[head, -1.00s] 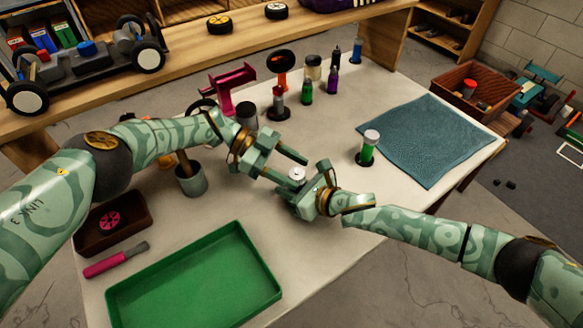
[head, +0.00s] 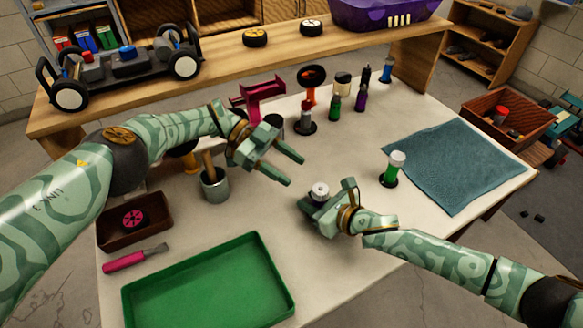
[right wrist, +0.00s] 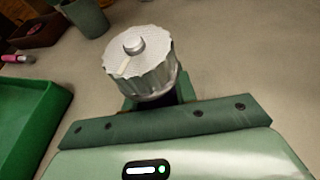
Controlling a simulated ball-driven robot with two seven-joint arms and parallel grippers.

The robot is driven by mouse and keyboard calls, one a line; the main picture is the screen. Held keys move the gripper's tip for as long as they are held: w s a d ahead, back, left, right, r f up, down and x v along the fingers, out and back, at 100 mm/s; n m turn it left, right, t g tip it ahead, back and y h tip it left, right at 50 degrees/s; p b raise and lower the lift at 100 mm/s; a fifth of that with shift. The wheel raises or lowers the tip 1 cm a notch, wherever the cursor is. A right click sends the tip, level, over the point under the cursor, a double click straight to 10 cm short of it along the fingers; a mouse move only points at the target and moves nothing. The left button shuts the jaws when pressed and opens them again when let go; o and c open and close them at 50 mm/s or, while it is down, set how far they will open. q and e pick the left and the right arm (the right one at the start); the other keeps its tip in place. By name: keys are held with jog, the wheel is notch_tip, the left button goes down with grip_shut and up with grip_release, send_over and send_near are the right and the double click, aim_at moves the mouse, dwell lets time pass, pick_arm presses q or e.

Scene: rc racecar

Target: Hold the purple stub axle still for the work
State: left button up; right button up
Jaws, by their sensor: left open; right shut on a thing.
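My right gripper (head: 318,203) is shut on a small piece with a silver, ridged round top (head: 320,190), held upright above the middle of the table. In the right wrist view the silver top (right wrist: 140,68) has a small round knob at its centre, with a dark part below it. I cannot make out any purple on this piece; its lower part is hidden by the gripper. My left gripper (head: 295,171) is open and empty, up and left of the held piece and apart from it.
A green tray (head: 212,312) lies at the front left, beside a pink-handled tool (head: 135,258) and a brown box (head: 110,238). A grey cup (head: 214,187) stands behind. A green bottle (head: 392,170) stands by the teal mat (head: 460,165). Several bottles and a magenta stand (head: 262,90) are at the back.

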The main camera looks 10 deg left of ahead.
pick_arm(q)
notch_tip(320, 180, up, 10)
jog(key=m+t+y, duration=0.4)
jog(key=m+y, duration=0.8)
jog(key=y, duration=0.1)
send_over(321, 188)
notch_tip(321, 188, down, 12)
jog(key=shift+r, duration=0.1)
jog(key=c, duration=1)
